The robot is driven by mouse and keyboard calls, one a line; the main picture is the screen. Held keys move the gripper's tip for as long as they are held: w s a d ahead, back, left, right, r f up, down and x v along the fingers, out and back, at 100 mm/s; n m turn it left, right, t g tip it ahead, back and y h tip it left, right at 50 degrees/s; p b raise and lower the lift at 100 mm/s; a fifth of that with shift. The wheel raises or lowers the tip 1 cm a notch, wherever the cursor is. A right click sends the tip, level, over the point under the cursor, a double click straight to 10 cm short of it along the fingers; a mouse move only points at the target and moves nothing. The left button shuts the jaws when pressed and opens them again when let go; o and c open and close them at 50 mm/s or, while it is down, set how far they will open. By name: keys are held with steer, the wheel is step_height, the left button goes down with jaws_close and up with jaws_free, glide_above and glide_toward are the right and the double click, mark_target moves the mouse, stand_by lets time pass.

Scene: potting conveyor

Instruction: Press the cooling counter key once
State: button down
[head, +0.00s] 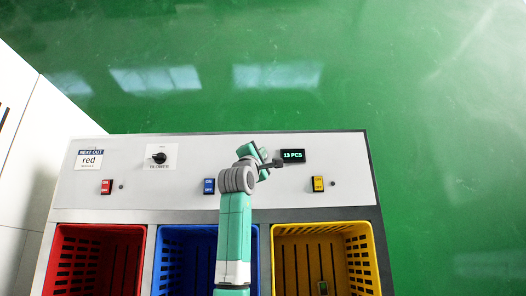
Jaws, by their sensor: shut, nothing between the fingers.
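A small black counter display (293,156) reads "13 PCS" in green on the white control panel (350,158). My gripper (279,163) is shut and empty, with its tips at the left edge of the display in this view. I cannot tell its height above the panel. No key labelled as the cooling counter key can be made out. My gripper and wrist cover the panel just left of the display.
A blower knob (159,158), a "NEXT OUT red" sign (89,158) and red (106,187), blue (209,186) and yellow (318,184) switches are on the panel. Red (62,232), blue (165,232) and yellow (365,229) crates stand in front.

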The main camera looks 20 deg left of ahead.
steer(key=shift+r, duration=0.15)
step_height(320, 180, up, 5)
steer(key=p, duration=0.5)
steer(key=shift+p, duration=0.3)
stand_by(0.6)
